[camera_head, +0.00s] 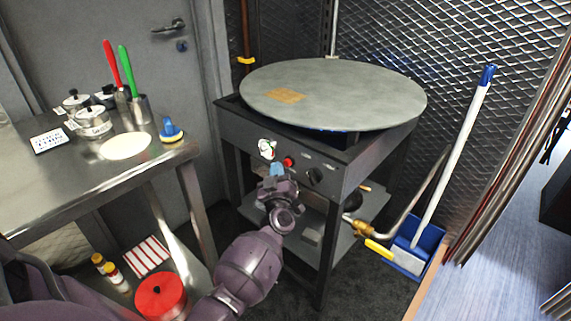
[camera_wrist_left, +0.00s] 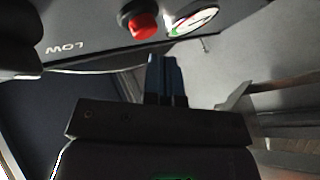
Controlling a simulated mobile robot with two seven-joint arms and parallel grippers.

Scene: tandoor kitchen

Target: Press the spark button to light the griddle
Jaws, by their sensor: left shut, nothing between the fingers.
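The griddle is a large round grey plate (camera_head: 335,92) on a dark metal stand (camera_head: 310,150). The red spark button (camera_head: 288,161) sits on the stand's front panel, between a round gauge (camera_head: 266,148) and a black knob (camera_head: 314,175). My left gripper (camera_head: 277,170) is in front of the panel, just below and left of the button. In the left wrist view the shut blue fingertips (camera_wrist_left: 164,62) are close to the red button (camera_wrist_left: 143,27), with a small gap showing between them. The gauge (camera_wrist_left: 192,22) is beside it. My right gripper is not in view.
A steel table (camera_head: 90,180) with pots and utensils stands at the left, and a red pot (camera_head: 160,296) is below it. A gas pipe with a yellow handle (camera_head: 378,249) and a blue dustpan (camera_head: 415,245) are right of the stand.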

